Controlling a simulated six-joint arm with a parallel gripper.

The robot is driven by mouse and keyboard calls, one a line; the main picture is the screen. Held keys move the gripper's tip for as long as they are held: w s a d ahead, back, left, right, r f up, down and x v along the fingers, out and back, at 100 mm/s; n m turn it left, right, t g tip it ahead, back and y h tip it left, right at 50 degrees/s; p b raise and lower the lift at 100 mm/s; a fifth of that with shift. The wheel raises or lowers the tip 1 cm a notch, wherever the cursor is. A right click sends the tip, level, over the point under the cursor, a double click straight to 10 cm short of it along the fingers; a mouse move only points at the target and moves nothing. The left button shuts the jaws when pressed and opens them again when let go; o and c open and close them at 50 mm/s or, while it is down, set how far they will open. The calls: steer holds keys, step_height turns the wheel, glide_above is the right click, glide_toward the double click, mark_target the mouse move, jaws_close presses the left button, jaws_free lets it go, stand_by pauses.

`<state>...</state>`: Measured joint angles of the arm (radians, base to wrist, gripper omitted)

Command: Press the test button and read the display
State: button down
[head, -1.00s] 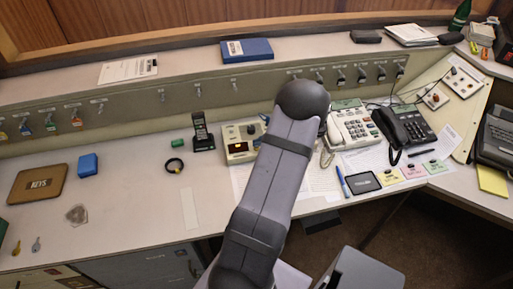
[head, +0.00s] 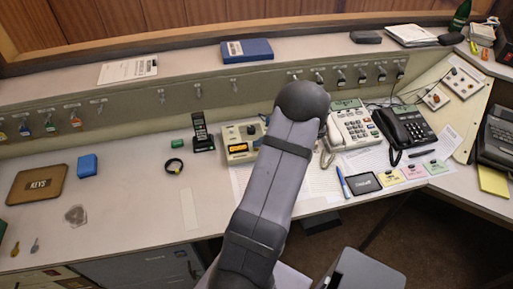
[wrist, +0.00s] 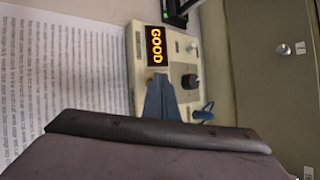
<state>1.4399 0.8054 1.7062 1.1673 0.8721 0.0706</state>
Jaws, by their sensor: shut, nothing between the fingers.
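The tester is a beige box (head: 236,155) on the desk, partly behind my arm in the head view. In the wrist view the tester (wrist: 139,40) appears turned on its side. Its display (wrist: 156,46) is lit amber and reads "GOOD". A black knob (wrist: 190,82) sits on its face. My gripper (wrist: 161,88) is shut and empty, its fingertips over the tester's face just beside the display. I cannot tell whether they touch it. The test button is not visible; the fingers may hide it. In the head view my gripper is hidden behind my arm.
A cordless handset (head: 202,132) stands left of the tester. A white phone (head: 352,126) and a black phone (head: 405,128) stand to the right. Printed sheets (wrist: 72,60) lie beside the tester. A blue loop (wrist: 204,112) is close to the fingers.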

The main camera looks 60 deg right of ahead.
steer(key=shift+r+p, duration=0.35)
steer(key=shift+r, duration=0.35)
steer(key=shift+r, duration=0.1)
steer(key=shift+r+p, duration=1.75)
steer(key=shift+r, duration=0.65)
